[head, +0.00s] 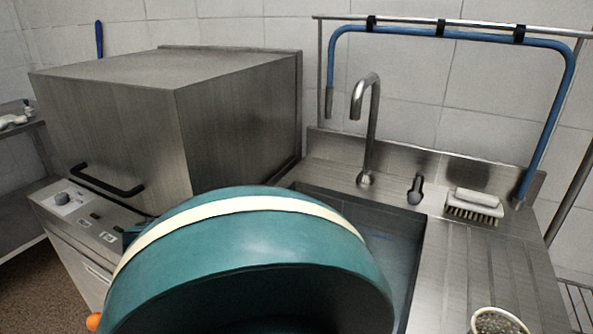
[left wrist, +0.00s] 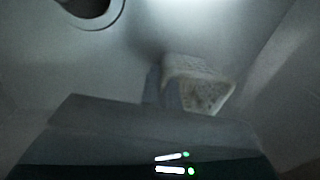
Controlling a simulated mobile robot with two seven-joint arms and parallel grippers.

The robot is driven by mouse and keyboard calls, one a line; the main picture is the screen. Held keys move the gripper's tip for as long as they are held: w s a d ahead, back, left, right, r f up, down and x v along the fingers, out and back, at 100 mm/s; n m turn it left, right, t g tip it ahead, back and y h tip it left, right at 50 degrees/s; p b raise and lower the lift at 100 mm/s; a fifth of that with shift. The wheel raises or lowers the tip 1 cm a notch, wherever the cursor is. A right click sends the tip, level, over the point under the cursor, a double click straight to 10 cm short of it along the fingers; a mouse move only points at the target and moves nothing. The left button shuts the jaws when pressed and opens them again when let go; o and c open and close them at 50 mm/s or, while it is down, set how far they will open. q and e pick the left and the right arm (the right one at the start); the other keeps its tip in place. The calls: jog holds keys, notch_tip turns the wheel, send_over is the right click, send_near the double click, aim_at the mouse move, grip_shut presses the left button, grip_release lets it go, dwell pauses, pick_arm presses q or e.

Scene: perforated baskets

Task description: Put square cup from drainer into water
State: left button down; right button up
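In the left wrist view, a pale, speckled, square-sided cup (left wrist: 204,88) shows right beside the fingers of my left gripper (left wrist: 163,85). The two fingers are close together, and the cup's left edge appears to be between them. The cup looks tilted, inside a grey basin with a round dark drain hole (left wrist: 90,8) at the upper left. The image is dim and blurred. In the head view, the sink (head: 408,250) is partly hidden behind my large teal arm link. My left gripper and the square cup are hidden there. My right gripper is in neither view.
A steel box-shaped machine (head: 110,100) with a black handle stands left of the sink. A curved tap (head: 372,130) rises behind the sink. A brush (head: 474,206) lies on the ridged drainboard (head: 480,260). A round speckled container (head: 498,321) stands at the lower right.

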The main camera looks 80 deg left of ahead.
pick_arm(q)
jog(key=c, duration=2.1)
grip_release()
jog(key=shift+f, duration=0.1)
jog(key=o, duration=0.5)
jog(key=shift+c, duration=0.2)
jog(key=shift+r, duration=0.4)
notch_tip(320, 180, up, 11)
jog(key=a+p, duration=0.1)
jog(key=p, duration=0.2)
jog(key=shift+w+r, duration=0.2)
jog(key=shift+w, duration=0.25)
pick_arm(e)
jog(key=shift+w+a+f+g, duration=0.1)
jog(key=shift+w+a+g, duration=0.2)
jog(key=shift+a+g, duration=0.2)
jog(key=shift+s+f, duration=0.1)
jog(key=shift+s, duration=0.1)
